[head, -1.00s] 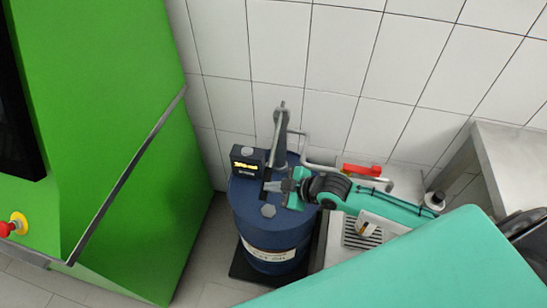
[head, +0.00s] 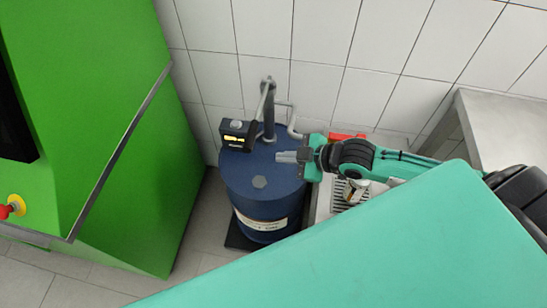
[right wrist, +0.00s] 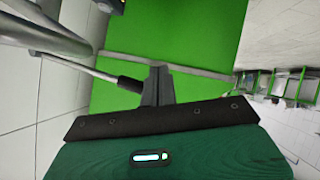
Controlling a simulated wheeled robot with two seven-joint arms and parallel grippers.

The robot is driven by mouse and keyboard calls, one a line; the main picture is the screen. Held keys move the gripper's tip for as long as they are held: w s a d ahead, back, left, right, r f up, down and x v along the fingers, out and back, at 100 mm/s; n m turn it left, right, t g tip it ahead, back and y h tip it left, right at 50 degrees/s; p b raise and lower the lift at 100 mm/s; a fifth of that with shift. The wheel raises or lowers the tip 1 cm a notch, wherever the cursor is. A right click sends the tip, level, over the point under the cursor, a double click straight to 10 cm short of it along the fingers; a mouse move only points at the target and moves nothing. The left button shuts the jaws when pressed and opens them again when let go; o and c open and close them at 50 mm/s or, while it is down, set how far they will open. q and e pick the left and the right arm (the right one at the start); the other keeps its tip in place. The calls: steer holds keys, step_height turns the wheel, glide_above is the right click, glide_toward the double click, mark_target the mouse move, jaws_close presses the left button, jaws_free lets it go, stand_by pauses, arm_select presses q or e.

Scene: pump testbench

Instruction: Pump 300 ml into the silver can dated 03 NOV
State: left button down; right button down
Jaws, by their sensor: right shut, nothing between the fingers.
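The blue drum (head: 262,184) stands on the floor with a hand pump (head: 269,112) on its top. The pump's dark meter box (head: 238,134) has a lit yellow display, too small to read. A small can (head: 357,190) stands on the slatted drip tray (head: 340,206) right of the drum, partly hidden by my arm. Its date cannot be read. My right gripper (head: 279,157) is shut and empty over the drum top, right of the meter and in front of the pump column. In the right wrist view its fingers (right wrist: 158,86) overlap a dark rod (right wrist: 131,83). My left gripper is out of view.
A tall green cabinet (head: 110,130) with a red stop button (head: 6,211) stands at the left. A red object (head: 346,136) lies behind my right arm. A grey metal table (head: 505,115) stands at the right. The tiled wall is close behind the pump.

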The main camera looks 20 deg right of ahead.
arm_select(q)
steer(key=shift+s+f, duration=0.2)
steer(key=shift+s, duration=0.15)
arm_select(e)
steer(key=shift+v, duration=1.2)
steer(key=shift+r, duration=0.1)
